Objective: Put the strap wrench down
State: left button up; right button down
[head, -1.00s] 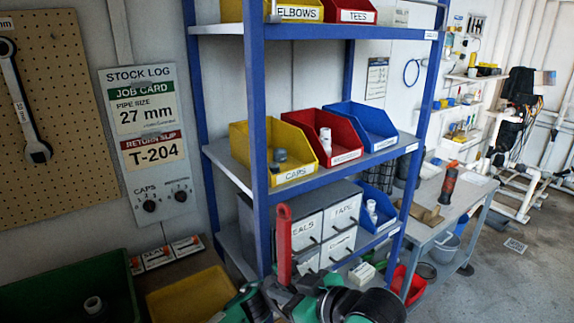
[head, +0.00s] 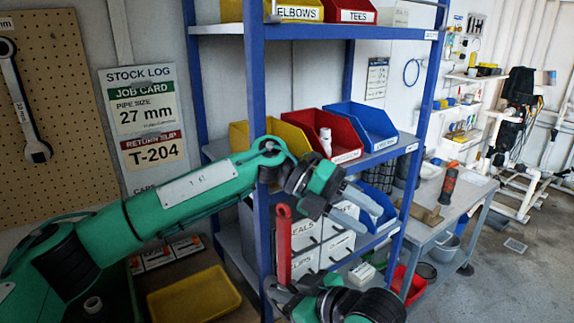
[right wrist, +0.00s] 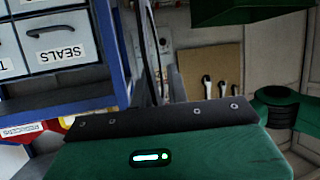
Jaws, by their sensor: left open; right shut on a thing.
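The strap wrench (head: 283,243) shows as an upright red handle in front of the blue shelf in the head view. My right gripper (head: 281,287) is at the low end of the handle, shut on it. The rest of the wrench is hidden or hard to make out there. In the right wrist view a dark, thin upright band stands beyond my gripper body; I cannot tell whether it is the strap. My left gripper (head: 362,211) is open and empty, up and to the right of the handle, in front of the drawers and blue bin.
The blue shelf rack (head: 256,90) holds a yellow bin (head: 290,132), a red bin (head: 345,135) and a blue bin (head: 365,122). A yellow tray (head: 195,297) lies at lower left. A grey workbench (head: 465,200) with an orange-and-black tool stands right. Bare floor shows at far right.

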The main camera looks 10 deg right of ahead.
aim_at(287, 232)
pick_arm(q)
jog(key=a+r+t+y, duration=0.2)
jog(key=a+r+y, duration=0.1)
jog(key=a, duration=0.1)
jog(key=s+a+r+t+y, duration=0.1)
jog(key=a+r+t+y, duration=0.2)
jog(key=a+r+y, duration=0.1)
jog(key=s+a+r+m+t+y, duration=0.1)
jog(key=a+r+t+y, duration=0.1)
jog(key=a+r+y, duration=0.2)
jog(key=shift+a+t, duration=0.3)
jog(key=shift+a, duration=0.15)
notch_tip(287, 232, down, 12)
jog(key=shift+w+r, duration=0.1)
grip_shut()
pick_arm(e)
jog(key=c, duration=1.3)
grip_release()
